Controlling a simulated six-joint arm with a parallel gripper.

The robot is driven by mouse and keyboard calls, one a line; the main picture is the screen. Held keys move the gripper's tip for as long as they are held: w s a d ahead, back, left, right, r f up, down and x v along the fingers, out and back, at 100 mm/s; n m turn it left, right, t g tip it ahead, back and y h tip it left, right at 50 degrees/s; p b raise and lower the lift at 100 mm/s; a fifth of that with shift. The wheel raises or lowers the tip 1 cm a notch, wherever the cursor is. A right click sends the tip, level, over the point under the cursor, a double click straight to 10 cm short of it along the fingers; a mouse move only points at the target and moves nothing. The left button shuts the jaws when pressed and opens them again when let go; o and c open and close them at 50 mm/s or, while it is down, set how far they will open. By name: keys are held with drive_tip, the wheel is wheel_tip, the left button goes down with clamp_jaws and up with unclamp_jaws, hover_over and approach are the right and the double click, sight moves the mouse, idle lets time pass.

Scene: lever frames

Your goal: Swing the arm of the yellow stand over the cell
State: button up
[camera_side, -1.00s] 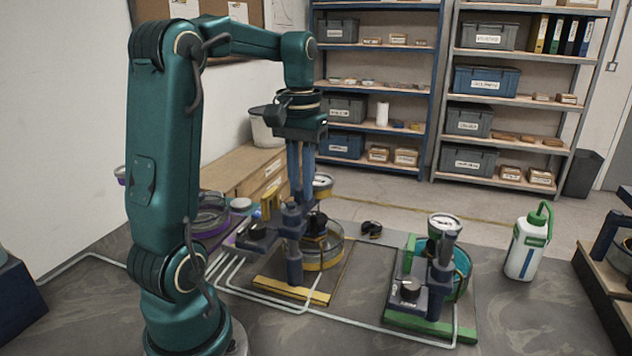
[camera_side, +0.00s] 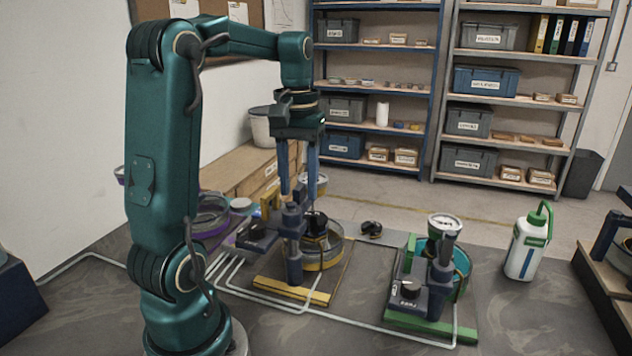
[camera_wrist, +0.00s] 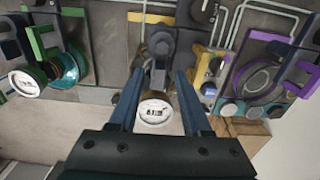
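The yellow stand has a yellow base bar (camera_side: 290,291), a dark upright post (camera_side: 294,262) and a yellow-rimmed round cell (camera_side: 333,258). A white-faced gauge (camera_wrist: 155,111) belonging to it shows in the wrist view. The dark swing arm is partly hidden by my fingers in the side view, so I cannot tell its exact angle over the cell. My gripper (camera_side: 298,195) points down above the post, with its two blue fingers apart. In the wrist view the fingers of my gripper (camera_wrist: 158,72) stand either side of the dark post top, with a gap visible; I see no firm contact.
A green stand (camera_side: 432,322) with a gauge (camera_side: 444,225) stands to the right, and a purple stand (camera_side: 207,222) to the left. A white bottle (camera_side: 526,247) with a green cap stands farther right. Pale tubes run along the table front.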

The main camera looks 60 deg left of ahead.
drive_tip(key=shift+r, duration=2.55)
drive_tip(key=shift+w+d+r, duration=0.1)
drive_tip(key=shift+d, duration=0.15)
drive_tip(key=s+d+r+m+t, duration=0.15)
drive_tip(key=d+m, duration=0.25)
drive_tip(key=d, duration=0.6)
drive_tip(key=s+d+f+m+t, duration=0.4)
drive_tip(key=d+f+m, duration=0.1)
drive_tip(key=f, duration=0.3)
drive_tip(key=shift+s+d+f, duration=0.15)
drive_tip(key=shift+d+f, duration=0.25)
drive_tip(key=shift+d, duration=0.45)
